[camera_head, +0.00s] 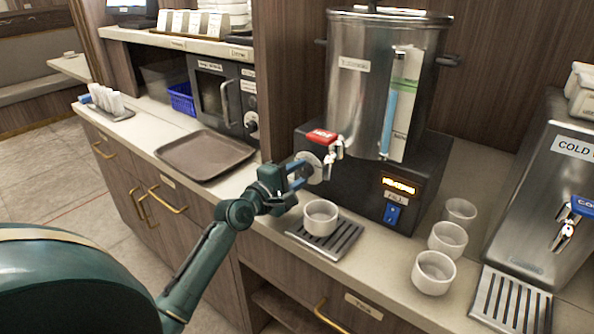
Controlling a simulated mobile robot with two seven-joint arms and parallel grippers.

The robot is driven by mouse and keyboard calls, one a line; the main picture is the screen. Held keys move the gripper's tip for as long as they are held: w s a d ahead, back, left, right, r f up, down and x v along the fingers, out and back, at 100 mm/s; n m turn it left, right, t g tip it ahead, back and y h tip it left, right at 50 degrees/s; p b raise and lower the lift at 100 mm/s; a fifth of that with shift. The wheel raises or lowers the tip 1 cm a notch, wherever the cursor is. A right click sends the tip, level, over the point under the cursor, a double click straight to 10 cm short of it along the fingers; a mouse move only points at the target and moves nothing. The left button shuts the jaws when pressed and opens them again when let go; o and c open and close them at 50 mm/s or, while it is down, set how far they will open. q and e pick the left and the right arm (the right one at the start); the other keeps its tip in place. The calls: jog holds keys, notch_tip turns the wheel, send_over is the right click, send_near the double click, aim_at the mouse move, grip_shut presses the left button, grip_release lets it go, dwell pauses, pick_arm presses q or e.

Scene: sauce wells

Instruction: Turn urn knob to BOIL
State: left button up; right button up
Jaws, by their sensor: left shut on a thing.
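The steel urn (350,105) stands on a dark base on the counter, with a red-handled tap (321,136) at its front. My left gripper (299,172) is shut on the urn knob (314,166), at the left of the base's front face, below the tap. The jaws cover much of the knob, so its setting cannot be read. An orange lit display (400,187) and a blue switch (392,214) are on the base to the right. My right gripper is not in view.
A white cup (320,218) stands on a drip tray (325,246) just right of my left gripper. Several white cups (433,273) stand farther right, beside a cold-water dispenser (553,190). An empty brown tray (205,154) lies to the left.

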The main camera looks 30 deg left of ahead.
pick_arm(q)
jog(key=m+p, duration=0.1)
jog(key=m, duration=0.2)
jog(key=m+p, duration=0.1)
jog(key=m, duration=0.2)
jog(key=shift+r+y+p, duration=0.2)
jog(key=shift+y+p, duration=0.1)
jog(key=shift+d+m+p, duration=0.1)
jog(key=shift+m+p, duration=0.3)
jog(key=shift+m, duration=1.2)
jog(key=shift+m+p, duration=0.65)
jog(key=shift+m, duration=0.15)
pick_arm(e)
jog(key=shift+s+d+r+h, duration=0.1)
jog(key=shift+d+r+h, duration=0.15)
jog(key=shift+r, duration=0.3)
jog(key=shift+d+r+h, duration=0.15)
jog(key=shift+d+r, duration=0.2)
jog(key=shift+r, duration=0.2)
pick_arm(q)
jog(key=shift+m, duration=0.3)
jog(key=o, duration=1)
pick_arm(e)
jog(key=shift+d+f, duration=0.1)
pick_arm(q)
jog(key=shift+s, duration=0.1)
